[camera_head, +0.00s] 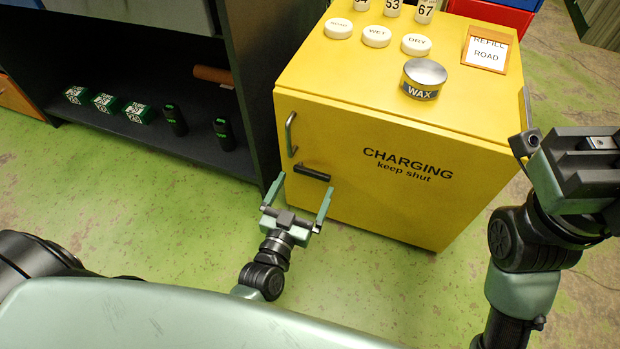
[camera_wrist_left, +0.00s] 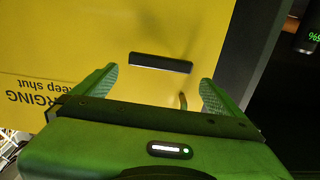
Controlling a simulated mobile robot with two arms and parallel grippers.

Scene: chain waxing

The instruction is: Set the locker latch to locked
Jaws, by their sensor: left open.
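The yellow locker (camera_head: 400,185) is marked "CHARGING keep shut", and its door is closed. The black latch bar (camera_head: 312,172) on the door lies about level, below a grey pull handle (camera_head: 290,133). My left gripper (camera_head: 299,195) is open just in front of the latch, its fingers spread to either side and apparently not touching it. The left wrist view shows the latch (camera_wrist_left: 160,63) beyond the gap between the fingertips (camera_wrist_left: 156,82), with the pull handle (camera_wrist_left: 183,101) near one finger. My right gripper (camera_head: 572,155) is raised at the right; its jaw opening is unclear.
On the locker top are a wax tin (camera_head: 424,78), white lids (camera_head: 376,36), numbered bottles and a framed "REFILL ROAD" card (camera_head: 486,50). A dark shelf (camera_head: 110,60) stands left of the locker, holding green boxes and black cylinders. The green floor before the locker is clear.

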